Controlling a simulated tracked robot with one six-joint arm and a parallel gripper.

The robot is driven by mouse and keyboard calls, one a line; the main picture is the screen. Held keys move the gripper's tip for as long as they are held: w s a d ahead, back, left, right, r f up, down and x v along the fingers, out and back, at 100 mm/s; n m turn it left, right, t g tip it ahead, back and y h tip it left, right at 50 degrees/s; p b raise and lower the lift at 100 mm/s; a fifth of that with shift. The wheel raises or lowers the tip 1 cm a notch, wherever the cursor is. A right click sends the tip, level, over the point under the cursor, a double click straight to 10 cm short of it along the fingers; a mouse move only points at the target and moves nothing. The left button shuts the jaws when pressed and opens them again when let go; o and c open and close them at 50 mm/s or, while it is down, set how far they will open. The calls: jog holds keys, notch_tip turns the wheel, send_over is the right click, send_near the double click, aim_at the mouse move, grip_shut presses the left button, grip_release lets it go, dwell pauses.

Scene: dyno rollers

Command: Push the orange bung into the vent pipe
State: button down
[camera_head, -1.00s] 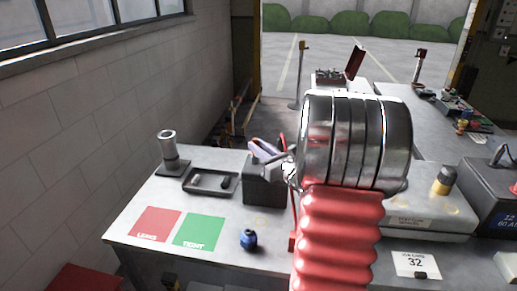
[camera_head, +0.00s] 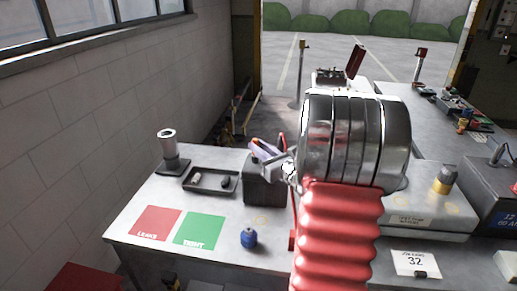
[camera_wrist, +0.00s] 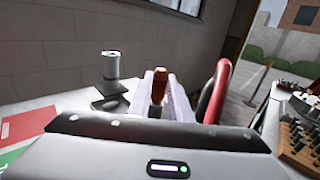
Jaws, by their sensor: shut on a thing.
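The orange bung (camera_wrist: 159,86) stands upright between the pale fingers of my gripper (camera_wrist: 168,100) in the wrist view. My gripper is shut on it. In the head view my gripper (camera_head: 263,152) is above the dark block on the bench, with a small orange bit at its tip. An upright grey metal pipe on a dark base, which looks like the vent pipe (camera_head: 169,150), stands at the bench's back left. It also shows in the wrist view (camera_wrist: 111,66), left of the bung and apart from it.
A black tray (camera_head: 208,191) with small items lies between the pipe and a dark block (camera_head: 264,188). A red card (camera_head: 157,223), a green card (camera_head: 200,231) and a blue bottle-like thing (camera_head: 249,238) are in front. A red curved part (camera_wrist: 214,92) is right of my gripper.

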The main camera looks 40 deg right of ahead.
jog(key=shift+f, duration=0.45)
dwell(0.6)
jog(key=c, duration=1.6)
grip_release()
jog(key=shift+o, duration=0.2)
jog(key=s+a, duration=0.1)
jog(key=s, duration=1.2)
jog(key=shift+s+a, duration=0.35)
jog(key=shift+a, duration=0.05)
jog(key=shift+w+a, duration=0.1)
